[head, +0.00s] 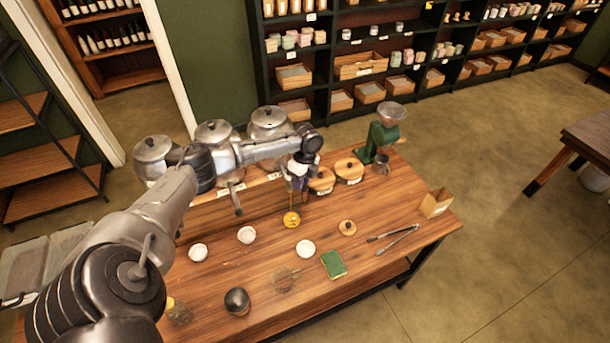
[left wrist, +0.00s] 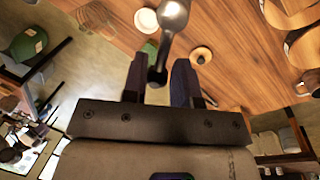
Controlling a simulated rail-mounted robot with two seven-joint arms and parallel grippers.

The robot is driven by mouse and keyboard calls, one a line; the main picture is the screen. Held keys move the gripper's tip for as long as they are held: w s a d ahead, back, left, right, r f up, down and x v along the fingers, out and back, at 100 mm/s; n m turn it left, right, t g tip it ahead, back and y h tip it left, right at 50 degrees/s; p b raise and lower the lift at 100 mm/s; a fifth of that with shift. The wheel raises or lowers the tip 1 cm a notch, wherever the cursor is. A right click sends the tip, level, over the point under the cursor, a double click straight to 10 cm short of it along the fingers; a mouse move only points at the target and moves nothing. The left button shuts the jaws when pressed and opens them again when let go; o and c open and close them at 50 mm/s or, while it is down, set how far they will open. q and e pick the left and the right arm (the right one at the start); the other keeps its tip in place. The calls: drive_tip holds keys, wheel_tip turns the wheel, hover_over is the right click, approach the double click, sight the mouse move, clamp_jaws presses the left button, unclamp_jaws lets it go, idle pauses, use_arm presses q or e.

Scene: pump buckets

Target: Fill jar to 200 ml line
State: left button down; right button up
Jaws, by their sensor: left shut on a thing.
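My left gripper (head: 301,172) is over the back of the wooden table, in front of the rightmost metal pot (head: 269,122). Below the gripper in the head view, a thin yellow streak drops towards a small round container with yellow contents (head: 291,219). I cannot read a level line on it. The pump's spout is mostly hidden by the gripper. My right gripper is out of view.
Two more metal pots (head: 152,149) stand to the left. Wooden lids (head: 349,169) and a green grinder (head: 383,134) are right of the gripper. White bowls (head: 246,235), a round wooden lid (head: 347,228), a green sponge (head: 334,264) and tongs (head: 398,238) lie nearer the front.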

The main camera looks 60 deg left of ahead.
use_arm(q)
drive_tip(key=c, duration=1.3)
unclamp_jaws()
drive_tip(key=shift+o, duration=0.6)
wheel_tip(320, 180, up, 14)
drive_tip(key=w+a+b, duration=0.1)
drive_tip(key=w+b, duration=0.1)
drive_tip(key=shift+w+f+b, duration=0.2)
drive_tip(key=shift+b, duration=0.2)
